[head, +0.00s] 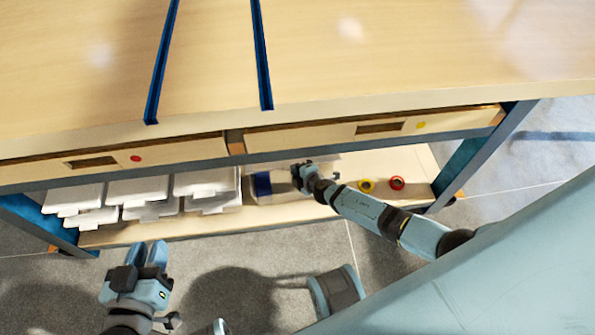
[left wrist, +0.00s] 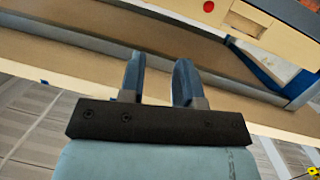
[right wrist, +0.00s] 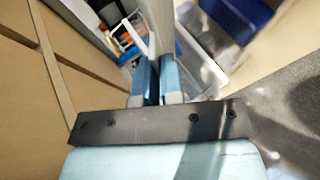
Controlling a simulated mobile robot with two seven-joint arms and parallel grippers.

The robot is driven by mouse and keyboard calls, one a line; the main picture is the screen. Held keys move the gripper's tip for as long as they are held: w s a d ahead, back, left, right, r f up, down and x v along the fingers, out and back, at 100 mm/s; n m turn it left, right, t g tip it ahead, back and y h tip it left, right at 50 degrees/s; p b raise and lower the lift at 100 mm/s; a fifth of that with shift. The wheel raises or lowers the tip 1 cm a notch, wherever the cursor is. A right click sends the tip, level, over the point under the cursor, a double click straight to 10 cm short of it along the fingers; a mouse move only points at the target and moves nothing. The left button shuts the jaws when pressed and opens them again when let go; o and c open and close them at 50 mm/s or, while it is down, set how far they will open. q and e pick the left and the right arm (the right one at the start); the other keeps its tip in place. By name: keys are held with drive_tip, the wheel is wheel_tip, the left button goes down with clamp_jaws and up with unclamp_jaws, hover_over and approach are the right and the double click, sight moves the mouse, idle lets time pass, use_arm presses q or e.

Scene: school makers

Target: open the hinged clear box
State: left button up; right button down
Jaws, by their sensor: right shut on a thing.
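The hinged clear box (head: 284,190) stands on the low shelf under the table, right of the white boxes, with a blue thing (head: 263,184) showing in it. My right gripper (head: 300,172) is at the box's right upper part. In the right wrist view my right gripper (right wrist: 157,75) is shut on a pale, upright edge piece (right wrist: 161,35) of the clear box. Clear walls show beyond its fingers, but how far the lid stands open I cannot tell. My left gripper (head: 147,252) is open and empty, low in front of the shelf; it also shows in the left wrist view (left wrist: 158,75).
Several stacked white boxes (head: 138,190) fill the left of the low shelf (head: 220,224). A yellow roll (head: 366,185) and a red roll (head: 397,183) lie to the right. The tabletop (head: 400,45) and two drawers (head: 370,127) overhang the shelf. Open floor lies in front.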

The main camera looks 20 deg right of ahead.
use_arm(q)
drive_tip(key=shift+s+a+f, duration=0.15)
drive_tip(key=shift+s+f, duration=0.1)
drive_tip(key=shift+f, duration=0.45)
use_arm(e)
drive_tip(key=shift+w+d+r, duration=0.1)
drive_tip(key=shift+w+r, duration=0.1)
drive_tip(key=shift+r, duration=0.05)
drive_tip(key=c, duration=1.3)
unclamp_jaws()
use_arm(q)
drive_tip(key=shift+w+r, duration=0.1)
drive_tip(key=shift+r, duration=0.4)
use_arm(e)
drive_tip(key=shift+s, duration=0.1)
